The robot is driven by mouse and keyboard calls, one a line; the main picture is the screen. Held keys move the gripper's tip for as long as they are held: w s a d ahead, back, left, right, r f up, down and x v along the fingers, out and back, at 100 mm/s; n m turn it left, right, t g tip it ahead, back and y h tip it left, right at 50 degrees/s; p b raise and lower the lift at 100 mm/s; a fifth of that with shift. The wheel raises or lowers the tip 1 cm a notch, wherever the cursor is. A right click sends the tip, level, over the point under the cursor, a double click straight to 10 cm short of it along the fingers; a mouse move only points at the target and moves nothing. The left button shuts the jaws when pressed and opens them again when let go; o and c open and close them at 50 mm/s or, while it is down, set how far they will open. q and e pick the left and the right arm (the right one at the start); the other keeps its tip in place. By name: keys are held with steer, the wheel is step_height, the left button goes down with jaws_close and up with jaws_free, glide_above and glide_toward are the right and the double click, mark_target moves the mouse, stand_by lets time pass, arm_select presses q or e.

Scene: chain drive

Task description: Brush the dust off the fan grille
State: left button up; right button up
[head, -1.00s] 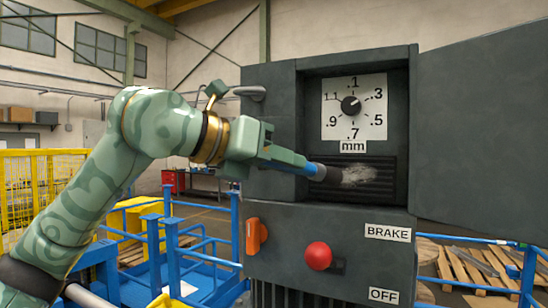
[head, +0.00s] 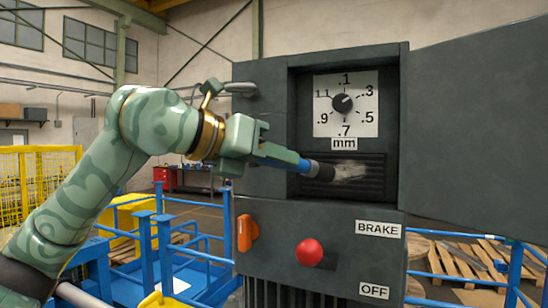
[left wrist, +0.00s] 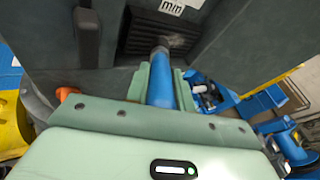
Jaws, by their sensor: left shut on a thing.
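The fan grille (head: 366,187) is a dark slatted panel in the recess of the grey cabinet, below the dial. My left gripper (head: 304,164) is shut on the blue handle of a brush (head: 322,171). The brush's dark bristle end points at the grille, at the left edge of the dust. In the left wrist view the blue handle (left wrist: 161,85) runs between the fingers towards the grille (left wrist: 152,36). I cannot tell whether the bristles touch the slats. My right gripper is not in view.
The cabinet door (head: 475,135) stands open on the right. A dial (head: 344,103) sits above the grille. An orange switch (head: 247,232) and a red knob (head: 309,252) stick out below. Blue railings (head: 165,245) stand left of the cabinet.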

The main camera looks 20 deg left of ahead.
arm_select(q)
steer(key=shift+w, duration=0.3)
steer(key=shift+d, duration=0.1)
steer(key=shift+d+b, duration=0.6)
steer(key=shift+d, duration=3.05)
steer(key=shift+a+b, duration=0.45)
steer(key=shift+a, duration=3.45)
steer(key=shift+d, duration=0.1)
steer(key=shift+s, duration=0.1)
